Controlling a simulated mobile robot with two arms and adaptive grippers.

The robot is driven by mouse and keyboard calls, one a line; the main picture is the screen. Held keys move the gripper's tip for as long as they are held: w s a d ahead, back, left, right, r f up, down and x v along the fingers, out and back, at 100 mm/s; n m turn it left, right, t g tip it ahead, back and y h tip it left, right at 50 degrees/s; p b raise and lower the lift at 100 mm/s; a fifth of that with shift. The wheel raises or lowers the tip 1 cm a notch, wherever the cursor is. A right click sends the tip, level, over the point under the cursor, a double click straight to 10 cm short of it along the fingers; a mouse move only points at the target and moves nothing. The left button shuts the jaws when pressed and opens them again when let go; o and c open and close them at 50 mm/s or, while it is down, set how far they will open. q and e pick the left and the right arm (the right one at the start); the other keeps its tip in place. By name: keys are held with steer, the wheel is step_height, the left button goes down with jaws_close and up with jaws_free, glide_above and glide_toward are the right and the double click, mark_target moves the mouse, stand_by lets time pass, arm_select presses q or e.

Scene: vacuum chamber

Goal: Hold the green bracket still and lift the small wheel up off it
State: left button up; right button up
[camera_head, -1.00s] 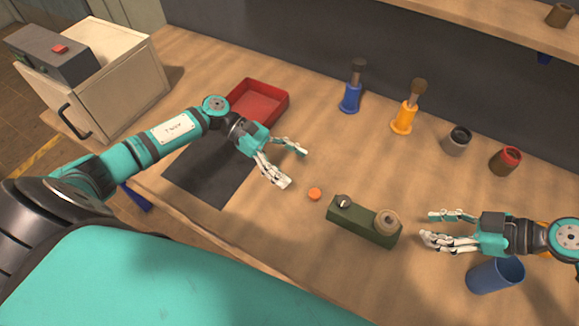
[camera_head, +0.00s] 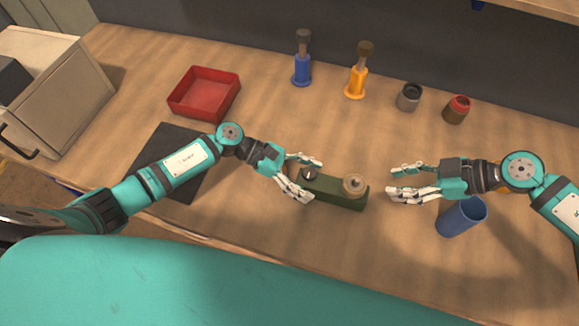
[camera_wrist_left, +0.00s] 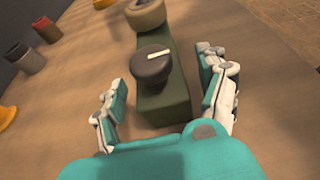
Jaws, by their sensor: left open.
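The green bracket (camera_head: 335,193) lies on the workbench in front of me. The small tan wheel (camera_head: 355,184) sits on top of its right end, and a dark round knob (camera_head: 310,175) with a white mark is at its left end. My left gripper (camera_head: 313,181) is open around the bracket's left end. In the left wrist view the fingers stand on both sides of the bracket (camera_wrist_left: 166,105), with gaps, near the knob (camera_wrist_left: 152,65); the wheel (camera_wrist_left: 146,13) is further off. My right gripper (camera_head: 397,183) is open and empty, right of the wheel.
Blue (camera_head: 301,72) and orange (camera_head: 356,83) tools, a grey cup (camera_head: 409,97) and a red-topped cup (camera_head: 457,110) stand at the back. A red tray (camera_head: 204,93) and dark mat (camera_head: 164,148) lie left.

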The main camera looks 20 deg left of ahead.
arm_select(q)
steer(key=shift+x, duration=1)
